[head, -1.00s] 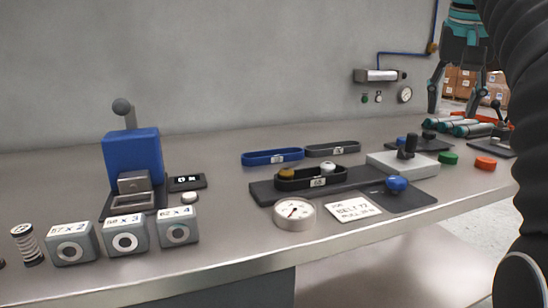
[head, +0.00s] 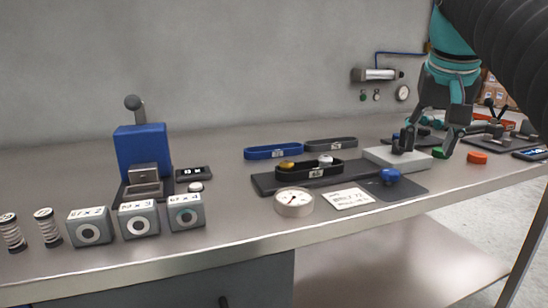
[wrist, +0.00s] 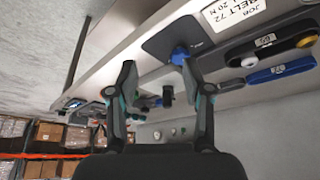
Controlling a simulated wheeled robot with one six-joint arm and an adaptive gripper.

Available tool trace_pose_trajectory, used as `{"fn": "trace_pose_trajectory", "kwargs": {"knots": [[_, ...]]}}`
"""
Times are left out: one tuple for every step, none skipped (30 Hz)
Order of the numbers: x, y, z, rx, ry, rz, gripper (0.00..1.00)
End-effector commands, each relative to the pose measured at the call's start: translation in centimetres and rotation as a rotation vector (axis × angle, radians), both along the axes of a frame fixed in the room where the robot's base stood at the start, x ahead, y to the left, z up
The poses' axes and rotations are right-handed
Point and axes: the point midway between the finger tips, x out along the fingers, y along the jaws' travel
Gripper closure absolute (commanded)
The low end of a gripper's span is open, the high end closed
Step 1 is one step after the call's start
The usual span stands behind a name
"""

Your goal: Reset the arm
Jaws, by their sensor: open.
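My gripper (head: 425,146) is in the right part of the head view, above the bench near a light grey block (head: 380,158). Its fingers are spread and nothing is between them. In the wrist view my open gripper (wrist: 157,85) faces the bench, and a blue knob (wrist: 179,55) on a dark plate shows beyond the right fingertip. The same blue knob (head: 389,176) sits at the front of the bench in the head view. I cannot tell whether a fingertip touches the grey block or the green button (head: 439,153) behind it.
A blue press (head: 142,150) and several grey blocks (head: 138,219) stand left. An orange button (head: 477,158) lies right of the gripper.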

Motion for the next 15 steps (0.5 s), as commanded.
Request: {"fn": "trace_pose_trajectory", "kwargs": {"knots": [[-0.7,0.7,-1.2,0.000,-0.001,0.020,0.50],[-1.0,1.2,-2.0,-0.001,-0.004,0.034,0.50],[-1.5,1.7,-3.1,-0.003,-0.008,0.051,0.50],[-1.9,2.2,-4.0,-0.004,-0.010,0.065,0.50],[-2.3,2.6,-4.9,-0.005,-0.012,0.078,0.50],[-2.8,3.1,-6.1,-0.005,-0.016,0.095,0.50],[-3.2,3.5,-7.1,-0.006,-0.020,0.107,0.50],[-3.7,3.9,-8.1,-0.006,-0.022,0.120,0.50],[-4.3,4.5,-9.4,-0.008,-0.026,0.137,0.50],[-4.8,4.8,-10.5,-0.008,-0.029,0.150,0.50],[-5.3,5.2,-11.5,-0.008,-0.032,0.162,0.50],[-5.9,5.7,-13.0,-0.009,-0.035,0.180,0.50],[-6.5,6.1,-14.1,-0.009,-0.038,0.192,0.50],[-7.0,6.4,-15.2,-0.009,-0.041,0.204,0.50],[-7.8,6.9,-16.7,-0.009,-0.045,0.220,0.50]]}}
